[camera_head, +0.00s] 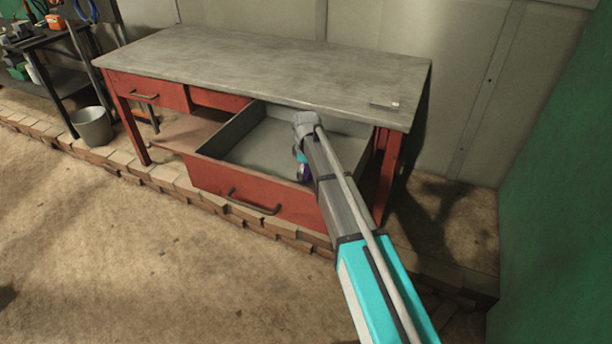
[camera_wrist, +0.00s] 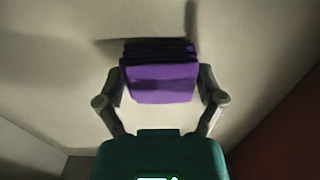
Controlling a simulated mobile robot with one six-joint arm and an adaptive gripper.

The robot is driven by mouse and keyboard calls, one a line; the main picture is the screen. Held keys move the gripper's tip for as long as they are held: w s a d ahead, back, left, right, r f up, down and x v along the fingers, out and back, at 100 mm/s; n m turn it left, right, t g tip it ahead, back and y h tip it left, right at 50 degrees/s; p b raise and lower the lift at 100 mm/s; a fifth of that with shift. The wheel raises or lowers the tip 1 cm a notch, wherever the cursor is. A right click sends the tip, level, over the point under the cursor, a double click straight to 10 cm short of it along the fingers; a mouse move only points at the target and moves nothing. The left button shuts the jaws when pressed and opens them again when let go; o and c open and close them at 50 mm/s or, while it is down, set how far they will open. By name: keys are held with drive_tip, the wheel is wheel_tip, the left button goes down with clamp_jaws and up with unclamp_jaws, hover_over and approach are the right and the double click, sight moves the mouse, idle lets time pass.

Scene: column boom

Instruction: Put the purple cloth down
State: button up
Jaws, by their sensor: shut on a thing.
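A folded purple cloth (camera_wrist: 160,82) shows in the middle of the wrist view. My gripper (camera_wrist: 162,80) is shut on it, one finger on each side. Below the cloth in that view is a pale flat surface, the drawer floor; a shadow lies beside the cloth, and I cannot tell whether they touch. In the head view my arm reaches into the open drawer (camera_head: 262,205) of the red workbench, and only a small bit of purple cloth (camera_head: 304,171) shows beside the arm. My gripper there is mostly hidden by the arm.
The workbench top (camera_head: 270,62) overhangs the back of the drawer. The drawer looks otherwise empty, with free floor left of my arm. A grey bucket (camera_head: 92,127) stands left of the bench. A brick edging runs below it, and a green wall (camera_head: 560,170) is at right.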

sight(306, 169)
drive_tip(key=shift+f, duration=0.15)
drive_tip(key=shift+f, duration=0.15)
drive_tip(key=o, duration=0.7)
drive_tip(key=shift+r, duration=0.2)
wheel_tip(306, 169, up, 12)
drive_tip(key=p, duration=1.2)
drive_tip(key=shift+s, duration=0.1)
idle(0.7)
